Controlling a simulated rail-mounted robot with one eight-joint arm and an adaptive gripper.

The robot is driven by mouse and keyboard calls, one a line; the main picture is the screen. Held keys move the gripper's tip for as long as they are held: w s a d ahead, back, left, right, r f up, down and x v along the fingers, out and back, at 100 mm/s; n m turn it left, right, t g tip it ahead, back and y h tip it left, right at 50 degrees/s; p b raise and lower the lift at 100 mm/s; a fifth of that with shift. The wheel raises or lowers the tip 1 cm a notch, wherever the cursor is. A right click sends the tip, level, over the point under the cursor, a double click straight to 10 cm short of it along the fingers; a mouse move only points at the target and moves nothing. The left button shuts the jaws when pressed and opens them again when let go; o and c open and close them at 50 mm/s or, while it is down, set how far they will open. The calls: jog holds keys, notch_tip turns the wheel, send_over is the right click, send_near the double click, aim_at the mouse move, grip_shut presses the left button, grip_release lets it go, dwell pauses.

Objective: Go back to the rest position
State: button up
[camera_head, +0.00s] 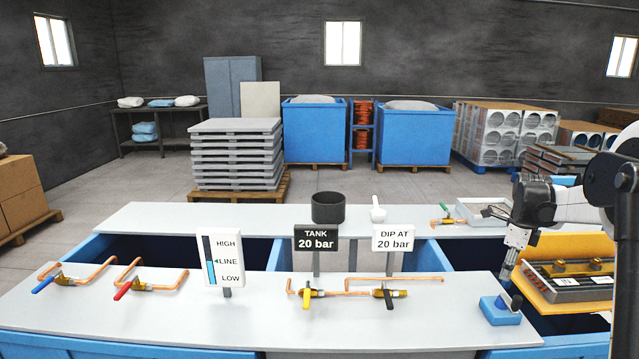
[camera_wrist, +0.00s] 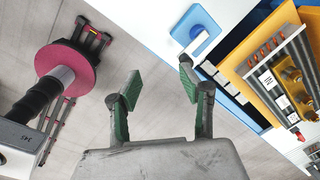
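My gripper (camera_head: 509,268) is at the right of the head view, above the right end of the bench. In the wrist view its two green-padded fingers (camera_wrist: 159,84) are spread apart with nothing between them, and bare floor shows behind them. A small blue block (camera_head: 500,310) sits on the bench just below the gripper, apart from it; in the wrist view a blue block (camera_wrist: 196,27) lies beyond the fingertips. The gripper's body is partly hidden by my arm in the head view.
A yellow tray (camera_head: 535,290) with a dark finned unit is close right of the gripper. The front bench top (camera_head: 150,318) carries copper pipes with valves (camera_head: 307,293) and signs (camera_head: 316,238). A black cup (camera_head: 328,208) and white scoop (camera_head: 377,214) stand on the rear strip.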

jog(key=s+a+r+n+t+b, duration=0.1)
jog(key=s+a+r+n, duration=0.45)
jog(key=s+a, duration=0.35)
jog(key=s+a+r+n+t+b, duration=0.1)
jog(key=s+a+r+n+t, duration=0.1)
jog(key=s+a+r+n, duration=0.65)
jog(key=s+a+f+n+t+b, duration=0.1)
jog(key=s+a+f+n, duration=0.4)
jog(key=s, duration=0.4)
jog(key=s+a+f+n+t+b, duration=0.1)
jog(key=s+a+f+n+t, duration=0.1)
jog(key=s+a+f+n, duration=0.3)
jog(key=s+a+n, duration=0.2)
jog(key=s+a, duration=0.1)
jog(key=a, duration=0.1)
jog(key=shift+s+a+f, duration=0.2)
jog(key=shift+s+f, duration=0.1)
jog(key=shift+s, duration=0.1)
